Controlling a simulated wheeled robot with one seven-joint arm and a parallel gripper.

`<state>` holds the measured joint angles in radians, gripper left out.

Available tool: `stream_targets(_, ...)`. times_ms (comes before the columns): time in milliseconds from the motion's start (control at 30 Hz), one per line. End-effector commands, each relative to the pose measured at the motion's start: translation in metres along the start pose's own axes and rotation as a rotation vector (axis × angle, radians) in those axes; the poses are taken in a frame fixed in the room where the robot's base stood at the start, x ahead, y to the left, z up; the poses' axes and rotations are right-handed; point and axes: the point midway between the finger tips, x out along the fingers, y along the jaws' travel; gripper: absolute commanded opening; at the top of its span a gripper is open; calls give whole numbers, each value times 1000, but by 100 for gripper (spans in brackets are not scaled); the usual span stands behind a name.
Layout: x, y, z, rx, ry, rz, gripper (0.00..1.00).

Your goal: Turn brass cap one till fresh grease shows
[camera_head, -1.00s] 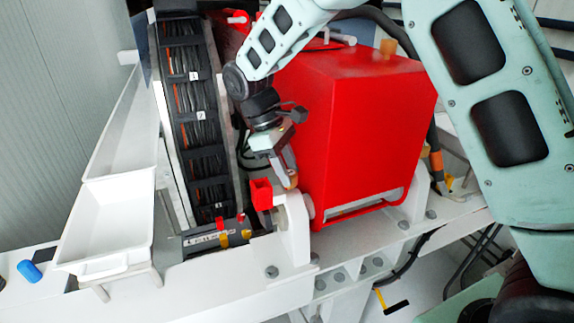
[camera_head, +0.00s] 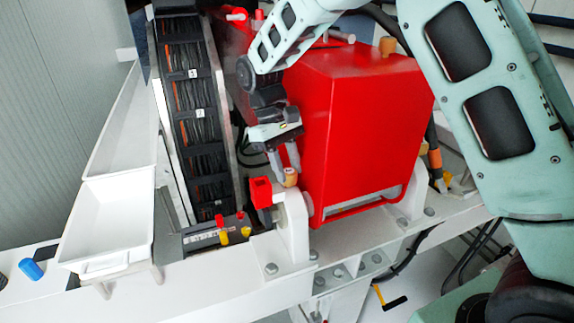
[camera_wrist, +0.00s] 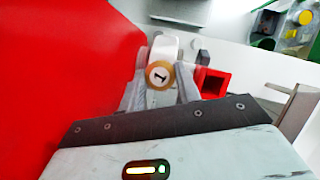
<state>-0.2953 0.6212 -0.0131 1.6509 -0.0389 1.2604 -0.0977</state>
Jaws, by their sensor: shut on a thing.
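Brass cap one (camera_wrist: 160,75) shows in the wrist view as a round tan cap with a pale face marked "1". In the head view the cap (camera_head: 291,178) sits upright on top of the white bearing bracket (camera_head: 295,228), left of the red pump housing (camera_head: 360,120). My gripper (camera_head: 287,170) reaches down over it, and its two grey fingers are shut on the cap's sides. In the wrist view the fingers (camera_wrist: 160,92) stand on either side of the cap. I cannot make out any grease around the cap.
A small red open-ended box (camera_wrist: 213,84) is close beside the fingers. The red housing stands close on the other side. White trays (camera_head: 110,220) are at the left, with a blue cylinder (camera_head: 31,269) near them. A black cable chain (camera_head: 192,110) runs behind.

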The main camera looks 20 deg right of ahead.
Motion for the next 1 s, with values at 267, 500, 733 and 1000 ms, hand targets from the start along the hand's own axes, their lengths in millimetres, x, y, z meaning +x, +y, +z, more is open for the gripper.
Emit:
stream_targets(267, -1, 0, 0, 0, 4, 1, 44)
stream_targets(500, 0, 0, 0, -1, 2, 1, 55)
stream_targets(733, -9, 0, -2, -1, 5, 1, 55)
stream_targets(1000, -62, 0, -3, -1, 9, 1, 55)
